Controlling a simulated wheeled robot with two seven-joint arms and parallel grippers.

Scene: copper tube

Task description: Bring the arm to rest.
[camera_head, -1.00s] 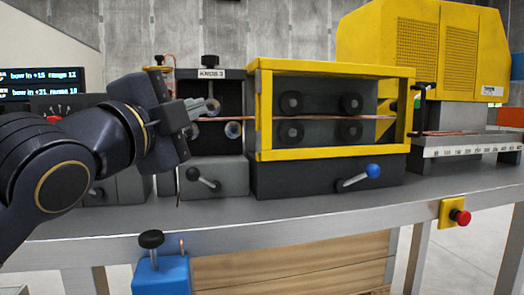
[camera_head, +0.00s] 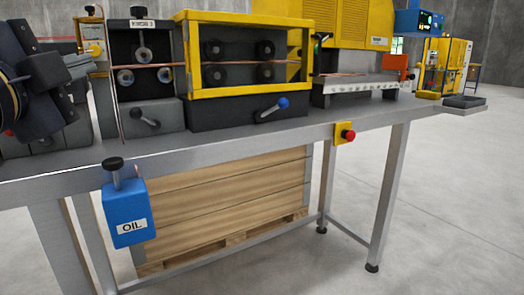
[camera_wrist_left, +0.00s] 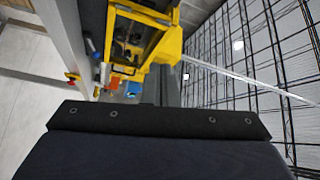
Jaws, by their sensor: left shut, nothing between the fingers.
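My left gripper (camera_head: 78,72) is at the left edge of the head view, left of the roller unit (camera_head: 148,112). Its jaws are shut and empty, apart from the machines. In the left wrist view its dark housing (camera_wrist_left: 155,122) fills the bottom and the fingertips do not show. A thin copper tube (camera_head: 235,66) runs level through the yellow-framed roller box (camera_head: 230,95). My right gripper is not in view.
The grey bench (camera_head: 235,128) carries the machines. A blue oil container (camera_head: 128,212) hangs at its front, and a red stop button (camera_head: 348,135) sits on the front edge. A wooden crate (camera_head: 230,205) stands below. The floor at the right is clear.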

